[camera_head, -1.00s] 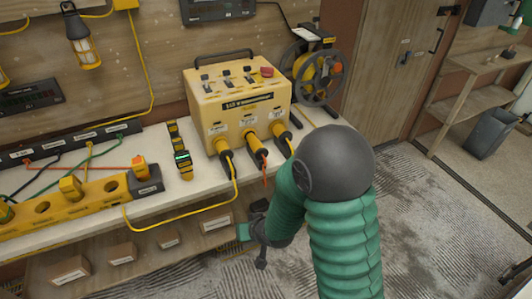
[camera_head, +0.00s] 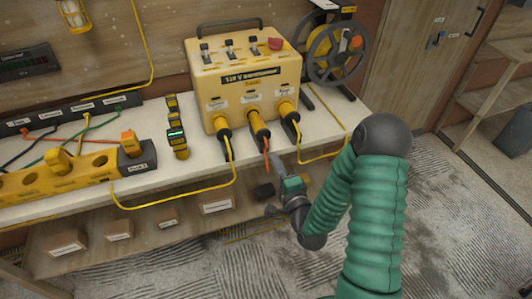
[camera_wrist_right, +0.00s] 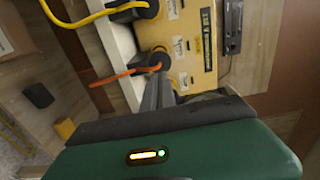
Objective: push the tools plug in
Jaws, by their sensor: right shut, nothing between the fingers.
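A yellow power box (camera_head: 245,85) stands on the bench with three plugs in a row on its front. The left plug (camera_head: 223,128) has a yellow cord, the middle plug (camera_head: 257,125) an orange cord, and the right plug (camera_head: 289,118) a yellow cord. I cannot read which one is labelled tools. My right gripper (camera_head: 275,160) is shut and empty, just in front of and below the middle plug. In the right wrist view, its fingers (camera_wrist_right: 159,85) point at the middle plug (camera_wrist_right: 154,61); contact cannot be told. My left gripper is out of view.
A cable reel (camera_head: 338,52) stands right of the box. A slim black-and-yellow device (camera_head: 177,135) and a yellow socket strip (camera_head: 85,170) lie to the left. The yellow cord (camera_head: 180,202) loops over the bench's front edge. Small boxes sit on the shelf below.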

